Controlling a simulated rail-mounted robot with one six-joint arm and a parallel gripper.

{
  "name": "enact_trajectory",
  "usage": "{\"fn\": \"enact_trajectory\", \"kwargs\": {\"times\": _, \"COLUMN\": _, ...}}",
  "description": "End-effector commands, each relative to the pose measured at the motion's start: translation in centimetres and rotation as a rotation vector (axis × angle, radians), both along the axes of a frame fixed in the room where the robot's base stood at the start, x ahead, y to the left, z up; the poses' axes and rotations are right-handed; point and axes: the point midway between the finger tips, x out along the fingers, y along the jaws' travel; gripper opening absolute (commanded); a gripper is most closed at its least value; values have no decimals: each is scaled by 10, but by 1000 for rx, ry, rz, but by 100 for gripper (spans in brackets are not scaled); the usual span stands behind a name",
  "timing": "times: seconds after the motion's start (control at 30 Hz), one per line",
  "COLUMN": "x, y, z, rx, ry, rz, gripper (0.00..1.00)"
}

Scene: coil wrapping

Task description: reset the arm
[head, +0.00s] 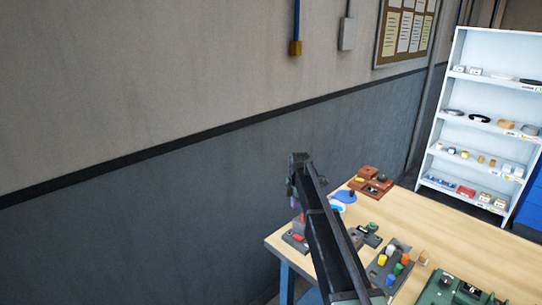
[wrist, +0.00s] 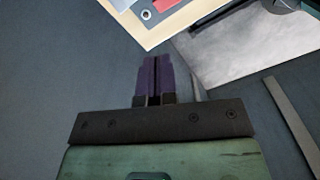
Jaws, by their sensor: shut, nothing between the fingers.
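My gripper (wrist: 156,62) shows in the wrist view as two dark purple fingers side by side, shut with nothing between them. Below the fingertips are the grey floor and a corner of the wooden table. In the head view my dark arm rises from the bottom edge and reaches over the near left side of the table (head: 480,245). The gripper end, near the arm's far tip, is mostly hidden behind the arm there; only a small purple patch shows.
On the table are a red-brown tray (head: 371,181), a blue round piece (head: 345,196), a grey block with coloured pegs (head: 390,266) and a green device (head: 458,289). A white shelf (head: 487,120) stands at the back right. The wall (head: 130,230) runs along the left.

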Motion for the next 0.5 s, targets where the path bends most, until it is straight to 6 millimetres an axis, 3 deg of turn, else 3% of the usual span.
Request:
{"fn": "enact_trajectory", "kwargs": {"times": 0.17, "x": -115, "y": -1, "z": -6, "rx": -2, "ry": 1, "rz": -816, "gripper": 0}}
{"fn": "enact_trajectory", "kwargs": {"times": 0.27, "x": -208, "y": -2, "z": -14, "rx": -2, "ry": 0, "rz": -1310, "gripper": 0}}
{"fn": "enact_trajectory", "kwargs": {"times": 0.3, "x": -248, "y": -2, "z": -18, "rx": -2, "ry": 0, "rz": -1490, "gripper": 0}}
{"fn": "enact_trajectory", "kwargs": {"times": 0.4, "x": -325, "y": -3, "z": -26, "rx": -2, "ry": -1, "rz": -1776, "gripper": 0}}
{"fn": "enact_trajectory", "kwargs": {"times": 0.5, "x": -371, "y": -3, "z": -32, "rx": -2, "ry": -1, "rz": -1825, "gripper": 0}}
